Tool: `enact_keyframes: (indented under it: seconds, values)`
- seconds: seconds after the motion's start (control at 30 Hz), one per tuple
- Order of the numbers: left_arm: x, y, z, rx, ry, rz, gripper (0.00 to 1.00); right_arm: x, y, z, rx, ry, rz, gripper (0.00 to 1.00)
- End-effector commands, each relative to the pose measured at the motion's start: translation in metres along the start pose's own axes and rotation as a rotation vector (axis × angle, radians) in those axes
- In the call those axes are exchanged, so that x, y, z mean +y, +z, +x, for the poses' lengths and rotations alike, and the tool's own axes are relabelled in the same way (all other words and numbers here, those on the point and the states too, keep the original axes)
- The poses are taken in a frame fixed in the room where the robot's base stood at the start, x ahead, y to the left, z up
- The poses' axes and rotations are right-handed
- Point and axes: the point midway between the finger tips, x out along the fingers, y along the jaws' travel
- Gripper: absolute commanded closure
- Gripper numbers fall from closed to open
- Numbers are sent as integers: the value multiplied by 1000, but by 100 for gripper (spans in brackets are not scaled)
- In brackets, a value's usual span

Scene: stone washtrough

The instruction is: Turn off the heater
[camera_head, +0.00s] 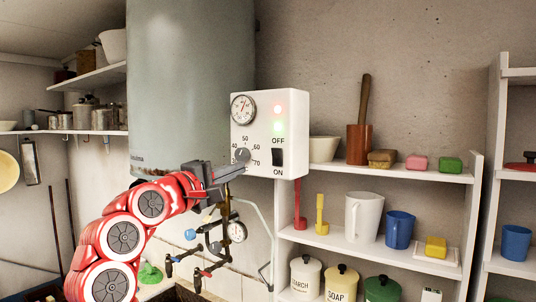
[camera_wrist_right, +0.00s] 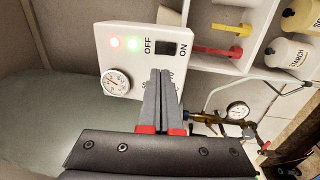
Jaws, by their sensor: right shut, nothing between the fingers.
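The heater is a large grey-green tank (camera_head: 190,80) with a white control box (camera_head: 297,115) at its right side. The box carries a round gauge (camera_head: 243,109), a lit red lamp (camera_head: 278,108) and a green lamp (camera_head: 278,124) under it. A numbered temperature knob (camera_head: 241,155) sits lower left, and a black switch (camera_head: 277,157) lies between OFF and ON. My right gripper (camera_head: 238,170) is shut and empty, just below the knob. In the right wrist view its fingers (camera_wrist_right: 161,78) cover the knob area, and the switch (camera_wrist_right: 174,49) shows beyond the tips. Whether they touch the box is unclear. My left gripper is out of view.
Pipes with valves and a small gauge (camera_head: 236,232) hang below the box. White shelves (camera_head: 410,173) to the right hold a mug (camera_head: 363,215), cups, soaps and jars. Left shelves (camera_head: 98,76) carry pots. The wall above the right shelves is bare.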

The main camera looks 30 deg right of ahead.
Motion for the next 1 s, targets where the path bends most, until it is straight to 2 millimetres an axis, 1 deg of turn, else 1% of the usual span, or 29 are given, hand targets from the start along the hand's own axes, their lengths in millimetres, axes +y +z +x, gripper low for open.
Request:
enact_keyframes:
  seconds: [0.07,0.17,0.27,0.5,0.7,0.83,1.0]
  values:
    - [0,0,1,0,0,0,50,1,0,1,0,1,0,100]
    - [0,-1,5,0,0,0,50,2,0,8,-1,1,0,100]
    - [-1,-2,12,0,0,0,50,4,1,23,-4,1,-1,100]
    - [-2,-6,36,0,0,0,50,5,0,74,-3,-1,-3,100]
    - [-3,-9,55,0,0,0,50,6,0,113,-1,2,-3,100]
    - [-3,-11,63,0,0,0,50,4,0,129,-1,1,-1,100]
    - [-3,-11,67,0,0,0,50,2,0,139,1,1,2,100]
